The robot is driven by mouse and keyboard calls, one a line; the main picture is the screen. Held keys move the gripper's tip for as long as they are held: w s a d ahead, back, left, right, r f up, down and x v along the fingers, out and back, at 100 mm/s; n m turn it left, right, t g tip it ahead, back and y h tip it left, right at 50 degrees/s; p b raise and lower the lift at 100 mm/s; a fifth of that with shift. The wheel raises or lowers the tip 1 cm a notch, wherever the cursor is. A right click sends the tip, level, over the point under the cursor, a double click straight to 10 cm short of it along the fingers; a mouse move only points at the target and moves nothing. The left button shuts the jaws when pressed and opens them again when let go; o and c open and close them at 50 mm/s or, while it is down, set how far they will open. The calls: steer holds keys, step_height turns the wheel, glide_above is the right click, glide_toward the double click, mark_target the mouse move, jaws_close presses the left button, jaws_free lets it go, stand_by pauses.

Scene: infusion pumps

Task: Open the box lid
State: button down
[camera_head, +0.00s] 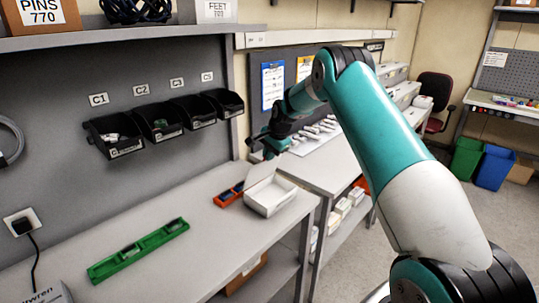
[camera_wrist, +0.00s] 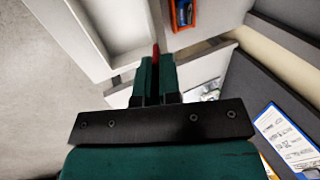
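The white box (camera_head: 270,198) stands on the grey workbench near its far right end. Its lid (camera_head: 262,172) is raised and slants up from the box's back side, and the box's inside shows. My gripper (camera_head: 272,150) is above and behind the box, close to the raised lid; I cannot tell whether they touch. In the wrist view, the open box (camera_wrist: 112,25) lies at the upper left, beyond my gripper's fingers (camera_wrist: 154,65). The fingers are together with only a narrow dark slot, and a thin red strip shows at their tips. I see nothing held.
An orange-red tray (camera_head: 229,194) lies left of the box and also shows in the wrist view (camera_wrist: 182,13). A green tray (camera_head: 138,250) is nearer on the workbench (camera_head: 215,240). Black bins (camera_head: 160,120) hang on the wall. The bench between the trays is clear.

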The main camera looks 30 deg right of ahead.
steer(key=c, duration=1.3)
jaws_free()
steer(key=s+p+v, duration=0.1)
steer(key=p+v, duration=0.9)
steer(key=v, duration=1)
steer(key=shift+f+p, duration=0.25)
steer(key=shift+p, duration=0.1)
steer(key=shift+s+d, duration=0.1)
steer(key=shift+s, duration=0.05)
steer(key=b+v, duration=0.4)
steer(key=v, duration=1.3)
steer(key=shift+r, duration=0.2)
steer(key=shift+s, duration=0.15)
